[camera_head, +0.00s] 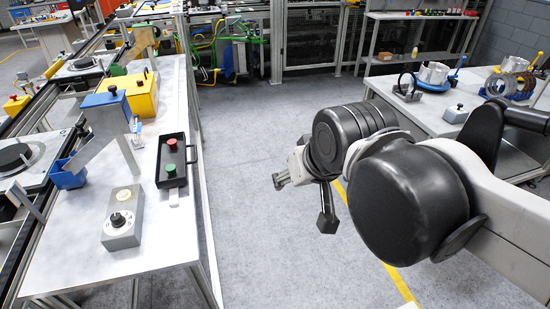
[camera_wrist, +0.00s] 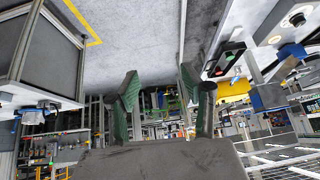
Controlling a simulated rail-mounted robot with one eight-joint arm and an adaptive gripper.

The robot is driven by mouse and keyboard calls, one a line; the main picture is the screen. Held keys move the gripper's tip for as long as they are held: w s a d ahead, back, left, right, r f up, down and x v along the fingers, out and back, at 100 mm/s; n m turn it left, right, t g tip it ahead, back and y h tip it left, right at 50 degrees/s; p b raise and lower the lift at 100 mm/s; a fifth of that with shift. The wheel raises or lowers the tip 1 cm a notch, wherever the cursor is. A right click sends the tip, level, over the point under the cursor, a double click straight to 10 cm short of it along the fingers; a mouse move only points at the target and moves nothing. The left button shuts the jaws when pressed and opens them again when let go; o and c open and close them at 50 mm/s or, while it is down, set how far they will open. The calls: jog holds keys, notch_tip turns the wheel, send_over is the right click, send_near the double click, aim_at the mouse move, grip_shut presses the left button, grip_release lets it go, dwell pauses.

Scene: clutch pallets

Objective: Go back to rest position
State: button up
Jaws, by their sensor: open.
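My gripper (camera_head: 283,181) hangs over the open floor between the two benches in the head view, at the end of my folded arm. In the wrist view its two dark fingers with green inner pads stand apart, with my gripper (camera_wrist: 158,84) open and nothing between them. It touches nothing in either view. Part of the wrist is hidden behind my arm's round dark joints in the head view.
A left workbench (camera_head: 75,265) carries a black tray with red and green buttons (camera_head: 172,165), a grey control box (camera_head: 122,225) and yellow and blue boxes. A right table (camera_head: 405,115) holds metal parts on blue stands. Grey floor (camera_head: 265,125) lies clear between them.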

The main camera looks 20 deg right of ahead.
jog(key=shift+s+d+f+n, duration=0.15)
jog(key=shift+s+f+n, duration=0.25)
jog(key=shift+s+f, duration=0.45)
notch_tip(320, 180, down, 5)
jog(key=b, duration=0.5)
jog(key=shift+f, duration=0.15)
jog(key=shift+o, duration=0.3)
dwell(0.6)
